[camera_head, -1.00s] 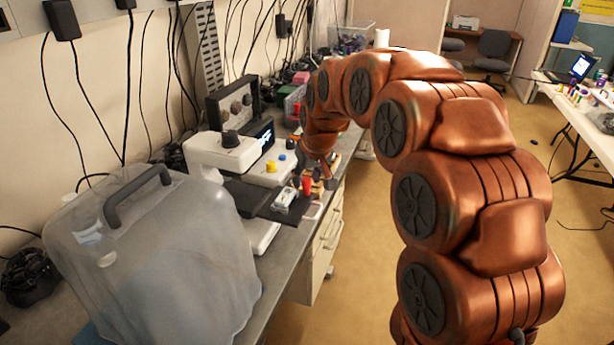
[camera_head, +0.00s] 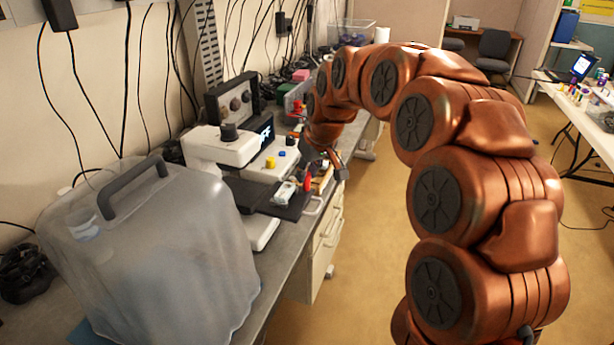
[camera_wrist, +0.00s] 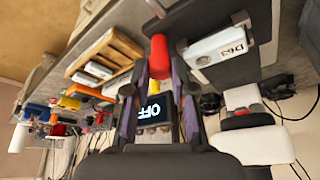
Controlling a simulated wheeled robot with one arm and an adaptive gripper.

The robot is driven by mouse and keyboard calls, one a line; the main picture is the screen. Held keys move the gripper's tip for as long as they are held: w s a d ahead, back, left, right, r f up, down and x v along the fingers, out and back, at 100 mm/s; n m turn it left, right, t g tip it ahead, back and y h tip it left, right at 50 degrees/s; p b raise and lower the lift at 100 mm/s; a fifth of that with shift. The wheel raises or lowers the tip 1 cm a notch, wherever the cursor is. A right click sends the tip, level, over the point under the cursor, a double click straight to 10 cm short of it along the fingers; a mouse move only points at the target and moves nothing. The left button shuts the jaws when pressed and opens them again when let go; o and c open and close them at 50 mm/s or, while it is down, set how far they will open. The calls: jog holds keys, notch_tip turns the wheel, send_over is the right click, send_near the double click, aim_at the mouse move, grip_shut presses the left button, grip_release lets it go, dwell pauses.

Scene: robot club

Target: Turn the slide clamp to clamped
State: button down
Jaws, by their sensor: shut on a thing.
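A red handle (camera_wrist: 159,55) stands between my gripper's fingertips in the wrist view; I take it to be the slide clamp's lever. It also shows as a small red piece (camera_head: 308,183) on the bench in the head view. My gripper (camera_wrist: 159,72) is shut on this red handle. In the head view my gripper (camera_head: 325,163) is small and partly hidden by my arm, just above the bench's front edge. The fingers hide the handle's lower part, so I cannot tell the clamp's setting.
A white device labelled D63 (camera_wrist: 218,47) lies beside the handle on a dark mat (camera_head: 290,208). A wooden tray (camera_wrist: 123,45), a lit OFF display (camera_wrist: 155,109) and a white microscope-like machine (camera_head: 222,147) are close by.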

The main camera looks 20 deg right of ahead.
jog(key=n+b, duration=0.1)
jog(key=n, duration=0.1)
jog(key=n+y+b, duration=0.1)
jog(key=n+b, duration=0.1)
jog(key=shift+f+g+y, duration=0.2)
jog(key=shift+g+y, duration=0.1)
jog(key=shift+g, duration=0.1)
jog(key=shift+r+n+g+y+b, duration=0.1)
jog(key=shift+n+g+y+b, duration=0.4)
jog(key=shift+n, duration=1.6)
jog(key=c, duration=1)
grip_release()
jog(key=shift+r, duration=0.1)
jog(key=shift+d, duration=0.1)
jog(key=shift+v, duration=5.95)
